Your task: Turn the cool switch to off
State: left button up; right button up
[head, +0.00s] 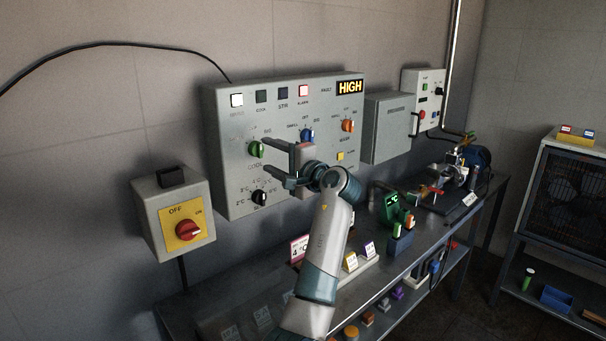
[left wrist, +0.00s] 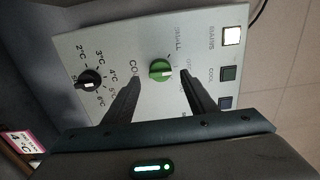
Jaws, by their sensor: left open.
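The cool switch is a green knob (head: 255,149) on the left part of the grey control panel (head: 232,195), above the word COOL. In the left wrist view the green knob (left wrist: 161,69) has a pale pointer mark; the labels around it are too small to read surely. My left gripper (head: 266,161) is in front of the panel, open and empty, its fingers pointing at the knob. In the left wrist view the fingertips (left wrist: 160,82) are spread on either side of the knob, apparently short of it. My right gripper is not in view.
A black temperature dial (head: 259,197) sits below the green knob. Blue (head: 307,136) and orange (head: 348,125) knobs are further right. A red-and-yellow main switch box (head: 187,230) stands left. A bench (head: 345,285) with signs and tools runs below.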

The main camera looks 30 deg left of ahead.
pick_arm(q)
jog(key=b+v, duration=0.2)
jog(key=v, duration=1.1)
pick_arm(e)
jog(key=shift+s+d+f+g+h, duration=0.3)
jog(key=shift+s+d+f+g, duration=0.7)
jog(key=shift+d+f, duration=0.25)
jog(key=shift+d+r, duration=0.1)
